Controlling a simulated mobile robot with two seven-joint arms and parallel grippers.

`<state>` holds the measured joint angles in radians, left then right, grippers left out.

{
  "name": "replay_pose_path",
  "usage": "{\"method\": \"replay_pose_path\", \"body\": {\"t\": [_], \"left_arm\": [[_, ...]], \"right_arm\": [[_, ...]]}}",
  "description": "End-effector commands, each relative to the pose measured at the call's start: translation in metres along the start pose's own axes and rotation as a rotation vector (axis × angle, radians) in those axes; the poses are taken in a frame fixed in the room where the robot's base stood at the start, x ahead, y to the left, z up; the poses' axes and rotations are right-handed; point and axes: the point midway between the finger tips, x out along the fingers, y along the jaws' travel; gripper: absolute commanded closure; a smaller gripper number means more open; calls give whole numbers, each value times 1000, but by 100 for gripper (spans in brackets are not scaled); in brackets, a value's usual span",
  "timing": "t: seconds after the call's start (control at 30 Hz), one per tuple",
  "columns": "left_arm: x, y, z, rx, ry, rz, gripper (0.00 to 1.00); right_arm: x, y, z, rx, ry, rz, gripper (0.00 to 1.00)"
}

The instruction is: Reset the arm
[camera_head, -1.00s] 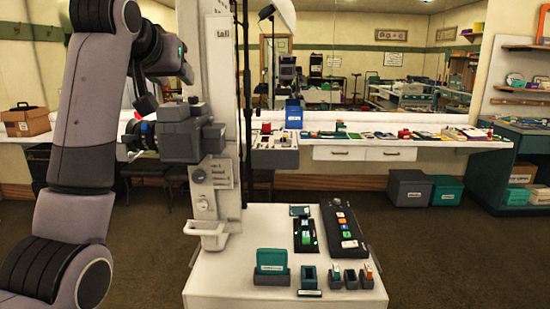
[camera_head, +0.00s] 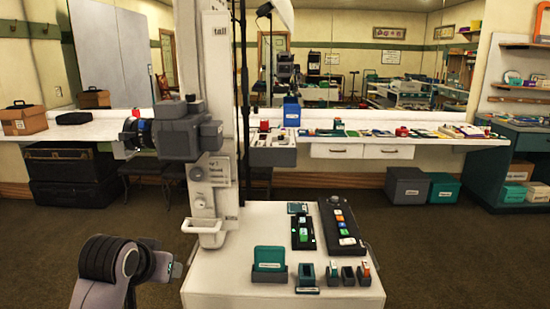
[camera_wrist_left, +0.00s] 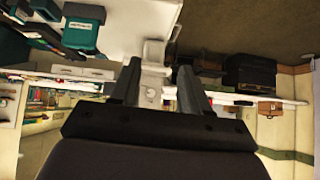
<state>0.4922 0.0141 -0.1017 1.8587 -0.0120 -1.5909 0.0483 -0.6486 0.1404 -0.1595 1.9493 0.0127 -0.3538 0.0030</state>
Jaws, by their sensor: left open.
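My left arm (camera_head: 110,268) is low at the left of the head view, beside the white stand's table. Its gripper cannot be made out there. In the left wrist view my left gripper (camera_wrist_left: 158,78) shows two dark fingers spread apart with nothing between them. That view is upside down, with the white stand and the back counter beyond the fingers. My right gripper is in neither view.
The white stand's table (camera_head: 230,275) holds a teal card holder (camera_head: 270,258), small holders and a black button panel (camera_head: 342,228). A tall white column with a camera-like device (camera_head: 180,135) rises behind. Black cases (camera_head: 72,175) stand at the left wall.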

Motion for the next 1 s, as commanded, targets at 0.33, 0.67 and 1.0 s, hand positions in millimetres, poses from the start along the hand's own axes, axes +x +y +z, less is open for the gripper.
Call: {"method": "replay_pose_path", "body": {"t": [0.33, 0.67, 1.0], "left_arm": [[2, 1, 137, 34, -155, 7, 54], [-33, 4, 248, 70, -294, 27, 54], [-92, 9, 336, 105, -429, 61, 54]], "right_arm": [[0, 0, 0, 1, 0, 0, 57], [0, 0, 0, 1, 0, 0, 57], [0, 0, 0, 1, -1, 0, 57]]}}
